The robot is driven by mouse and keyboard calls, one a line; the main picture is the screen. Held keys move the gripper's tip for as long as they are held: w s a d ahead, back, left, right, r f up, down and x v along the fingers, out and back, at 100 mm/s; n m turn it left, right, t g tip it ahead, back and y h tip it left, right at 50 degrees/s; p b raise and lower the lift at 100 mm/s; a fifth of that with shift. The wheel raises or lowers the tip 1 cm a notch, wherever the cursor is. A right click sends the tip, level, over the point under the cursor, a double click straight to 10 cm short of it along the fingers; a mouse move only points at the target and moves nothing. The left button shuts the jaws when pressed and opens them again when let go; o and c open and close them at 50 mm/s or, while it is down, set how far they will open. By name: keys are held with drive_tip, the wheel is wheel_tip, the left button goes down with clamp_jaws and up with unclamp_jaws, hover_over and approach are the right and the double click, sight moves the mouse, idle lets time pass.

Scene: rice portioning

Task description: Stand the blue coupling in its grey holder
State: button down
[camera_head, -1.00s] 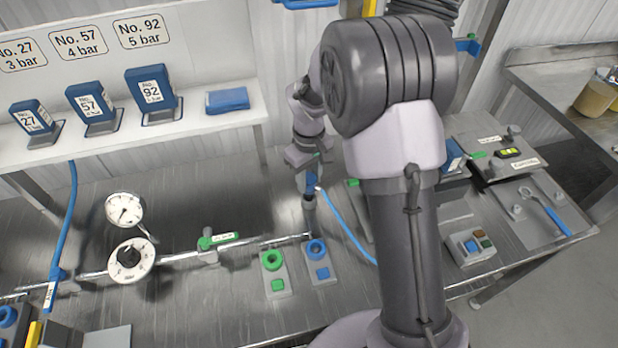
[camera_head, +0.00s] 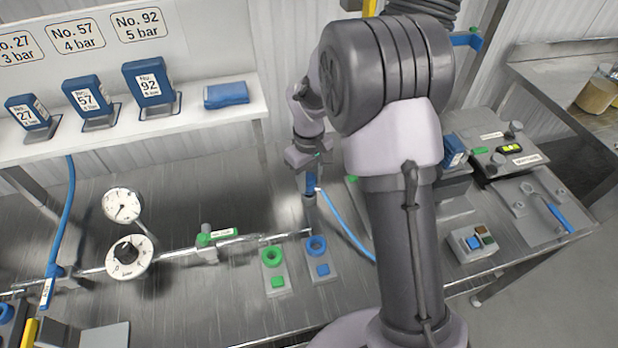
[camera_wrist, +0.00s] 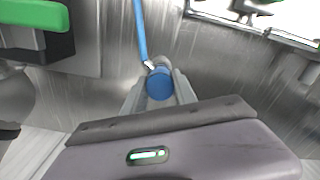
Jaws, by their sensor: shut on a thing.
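The blue coupling (camera_head: 311,184) hangs roughly upright under my gripper (camera_head: 311,176), with a grey lower end and a blue hose (camera_head: 345,225) leading off it. In the wrist view my gripper (camera_wrist: 158,90) is shut on the coupling (camera_wrist: 160,84), whose round blue end shows between the two fingers. A grey holder (camera_head: 324,280) with a blue ring and a blue square stands on the bench just below the coupling in the picture. The coupling's lower end appears above and behind the ring; I cannot tell the exact gap.
A similar holder with a green ring (camera_head: 271,256) stands close on the left. A pipe with a green-tagged valve (camera_head: 207,238) and a dial gauge (camera_head: 122,205) runs along the bench. My arm hides part of the bench.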

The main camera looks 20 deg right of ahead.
drive_tip(key=shift+f, duration=0.3)
drive_tip(key=shift+f, duration=0.15)
drive_tip(key=shift+f, duration=0.15)
idle(0.3)
drive_tip(key=shift+c, duration=2.1)
unclamp_jaws()
wheel_tip(320, 180, up, 9)
drive_tip(key=p, duration=0.7)
